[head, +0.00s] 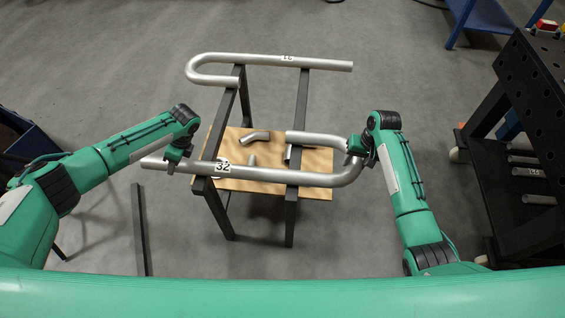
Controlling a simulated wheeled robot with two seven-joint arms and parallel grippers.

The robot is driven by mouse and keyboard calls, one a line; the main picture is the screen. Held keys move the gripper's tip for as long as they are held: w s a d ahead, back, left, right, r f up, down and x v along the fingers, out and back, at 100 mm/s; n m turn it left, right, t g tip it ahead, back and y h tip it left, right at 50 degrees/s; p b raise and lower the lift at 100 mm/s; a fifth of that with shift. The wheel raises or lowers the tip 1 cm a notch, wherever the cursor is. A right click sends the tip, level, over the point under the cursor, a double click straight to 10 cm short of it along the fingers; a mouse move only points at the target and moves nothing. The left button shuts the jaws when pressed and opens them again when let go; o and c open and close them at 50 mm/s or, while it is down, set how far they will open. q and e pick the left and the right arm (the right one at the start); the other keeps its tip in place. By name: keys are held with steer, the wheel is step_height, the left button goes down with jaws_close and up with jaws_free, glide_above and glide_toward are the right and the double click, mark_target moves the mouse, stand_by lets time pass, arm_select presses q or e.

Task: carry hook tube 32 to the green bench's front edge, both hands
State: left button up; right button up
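Hook tube 32 (255,173) is a grey metal tube with a white "32" label, in the head view. Its long straight leg crosses the front of a dark two-rail stand, and its bend is at the right. The short leg points back left over the right rail. Whether it touches the rails is hard to tell. My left gripper (172,165) is at the long leg's left end, with its fingers closed around the tube. My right gripper (362,154) is on the bend at the right, seemingly shut on it; its fingers are partly hidden. I cannot make out a green bench.
Another hook tube (270,60) lies across the back of the stand's rails (217,125). Short pipe pieces (255,136) lie on a wooden shelf (262,183) below. A black perforated table (540,90) with tubes beneath stands at right. A blue bench (485,15) is at the back right.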

arm_select(q)
jaws_close()
arm_select(e)
jaws_close()
arm_select(q)
steer(key=shift+w+r, duration=0.1)
steer(key=shift+r, duration=0.05)
arm_select(e)
steer(key=shift+w+r, duration=0.1)
steer(key=shift+r, duration=0.1)
